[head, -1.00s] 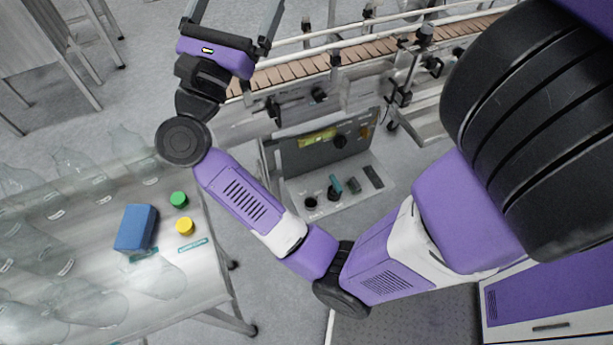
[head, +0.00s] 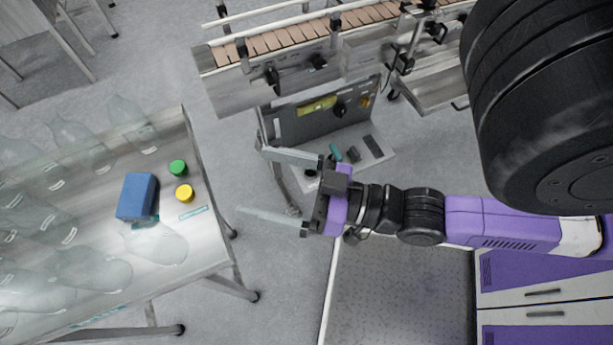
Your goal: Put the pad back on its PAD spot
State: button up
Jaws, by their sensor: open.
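A blue block (head: 137,196), which looks like the pad, lies on the left table (head: 205,228) near its right side. A teal label (head: 193,212) lies to its right, and another teal strip shows partly under its lower edge; I cannot read either. My gripper (head: 252,183) is open and empty, its two long fingers pointing left. It is to the right of the table edge and of the blue block, well apart from the block. A PAD marking cannot be made out.
A green cap (head: 177,168) and a yellow cap (head: 184,193) sit right of the block. Several clear bottles (head: 70,275) lie on the table. Behind my gripper stands a grey panel tray (head: 325,128) with small parts. A conveyor (head: 300,42) runs behind it.

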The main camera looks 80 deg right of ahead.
jog(key=s+a+f+n+g, duration=0.2)
jog(key=s+a+f+g, duration=0.1)
jog(key=s, duration=0.4)
jog(key=shift+a+f+n+g, duration=0.35)
jog(key=shift+f+n+g, duration=0.05)
jog(key=shift+f, duration=0.5)
jog(key=shift+c, duration=0.2)
